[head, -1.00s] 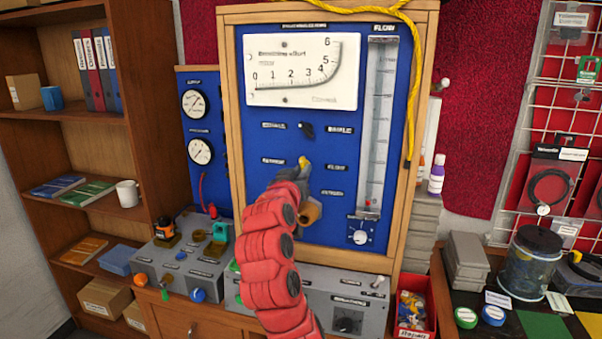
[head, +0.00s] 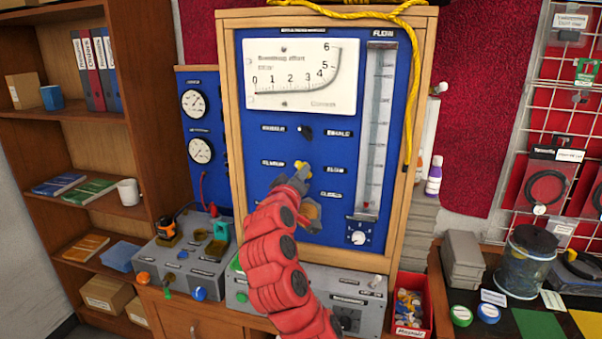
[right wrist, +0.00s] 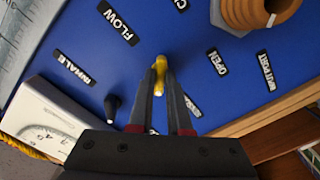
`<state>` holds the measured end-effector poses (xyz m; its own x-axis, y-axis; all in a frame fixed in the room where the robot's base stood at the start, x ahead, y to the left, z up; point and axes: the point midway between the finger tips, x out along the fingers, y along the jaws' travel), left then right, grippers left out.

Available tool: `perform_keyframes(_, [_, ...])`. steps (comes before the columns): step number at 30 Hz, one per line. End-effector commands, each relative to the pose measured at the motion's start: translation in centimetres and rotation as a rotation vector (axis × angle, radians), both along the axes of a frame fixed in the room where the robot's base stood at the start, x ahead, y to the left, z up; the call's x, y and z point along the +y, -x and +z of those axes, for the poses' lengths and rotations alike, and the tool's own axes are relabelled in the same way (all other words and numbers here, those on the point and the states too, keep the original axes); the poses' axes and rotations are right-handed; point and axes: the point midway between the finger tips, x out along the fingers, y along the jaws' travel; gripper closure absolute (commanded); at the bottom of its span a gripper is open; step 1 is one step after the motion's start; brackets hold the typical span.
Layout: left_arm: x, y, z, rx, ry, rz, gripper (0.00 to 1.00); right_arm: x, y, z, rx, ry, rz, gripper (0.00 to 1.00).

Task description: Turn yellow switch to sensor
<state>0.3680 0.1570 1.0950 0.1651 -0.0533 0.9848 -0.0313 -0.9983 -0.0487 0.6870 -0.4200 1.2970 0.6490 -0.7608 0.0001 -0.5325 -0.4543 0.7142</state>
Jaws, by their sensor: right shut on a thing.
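The yellow switch (head: 301,165) is on the blue panel, below the black switch (head: 305,131) in the head view. It also shows in the right wrist view (right wrist: 160,64), with its pale tip toward the camera. My right gripper (head: 299,173) reaches up to it from below. In the right wrist view its two dark fingers (right wrist: 160,88) are closed on either side of the yellow switch, holding it. A FLOW label (right wrist: 119,22) is readable there; the label behind the right finger is partly hidden. My left gripper is not in view.
A brass-coloured fitting (right wrist: 252,12) sticks out of the panel close to my right gripper. A white gauge (head: 300,77) and a flow tube (head: 377,130) are on the same panel. A grey control box (head: 252,289) stands below it.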

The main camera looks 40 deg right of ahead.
Motion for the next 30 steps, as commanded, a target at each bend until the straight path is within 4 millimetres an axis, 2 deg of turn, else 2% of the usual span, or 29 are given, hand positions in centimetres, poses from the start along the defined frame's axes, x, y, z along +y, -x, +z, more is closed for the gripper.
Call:
perform_keyframes(12, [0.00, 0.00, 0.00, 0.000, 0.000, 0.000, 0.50, 0.00, -0.03, -0.13, 0.007, 0.002, 0.000, 1.00])
perform_keyframes(13, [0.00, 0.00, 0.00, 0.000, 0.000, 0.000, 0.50, 0.01, -0.03, -0.14, 0.007, 0.002, 0.000, 0.78])
perform_keyframes(17, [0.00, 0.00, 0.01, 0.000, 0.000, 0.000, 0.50, 0.01, -0.03, -0.10, 0.007, 0.003, 0.001, 0.55])
perform_keyframes(26, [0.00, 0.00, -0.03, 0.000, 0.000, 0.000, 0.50, 0.06, 0.02, -0.05, 0.004, 0.003, 0.001, 0.54])
perform_keyframes(30, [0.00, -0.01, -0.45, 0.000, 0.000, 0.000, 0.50, 0.86, 0.58, -0.03, 0.001, 0.007, 0.004, 0.54])
